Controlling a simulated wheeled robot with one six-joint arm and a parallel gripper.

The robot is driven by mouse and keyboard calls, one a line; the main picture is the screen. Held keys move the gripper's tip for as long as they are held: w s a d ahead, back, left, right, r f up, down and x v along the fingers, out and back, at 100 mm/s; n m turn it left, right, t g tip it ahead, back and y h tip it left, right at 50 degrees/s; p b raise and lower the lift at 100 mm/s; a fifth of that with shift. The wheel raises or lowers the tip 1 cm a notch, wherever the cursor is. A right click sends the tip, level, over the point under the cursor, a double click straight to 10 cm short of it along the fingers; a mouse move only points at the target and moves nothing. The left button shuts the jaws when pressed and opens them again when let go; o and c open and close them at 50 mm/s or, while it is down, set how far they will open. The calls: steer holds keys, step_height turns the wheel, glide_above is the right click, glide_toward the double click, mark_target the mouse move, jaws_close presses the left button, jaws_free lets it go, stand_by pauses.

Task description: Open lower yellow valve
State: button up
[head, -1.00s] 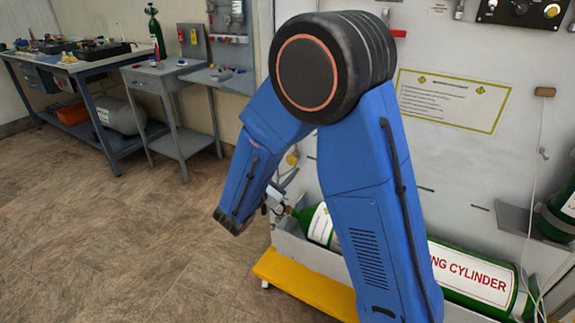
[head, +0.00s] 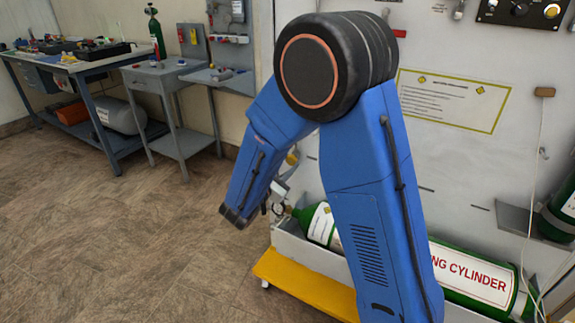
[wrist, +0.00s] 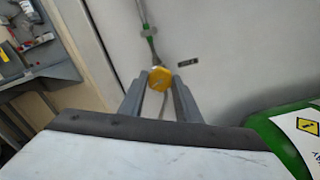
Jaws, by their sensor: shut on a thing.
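The yellow valve (wrist: 160,79) shows in the wrist view as a small faceted knob in front of the white panel. My gripper (wrist: 160,88) has its two grey fingers on either side of the knob, shut on it. A thin pipe with a green fitting (wrist: 146,30) runs up the panel above the knob.
A green training cylinder (head: 475,278) lies in a tray along the panel, close to the right of my gripper in the wrist view. A yellow step (head: 300,290) juts out below. Benches (head: 95,62) stand at the left. Open floor lies left of my arm.

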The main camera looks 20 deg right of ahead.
steer(key=shift+n, duration=0.3)
steer(key=n, duration=1)
stand_by(0.5)
steer(key=o, duration=1.1)
steer(key=shift+c, duration=0.2)
steer(key=shift+s+a, duration=0.1)
steer(key=v, duration=1.7)
steer(key=shift+s+a+r, duration=0.1)
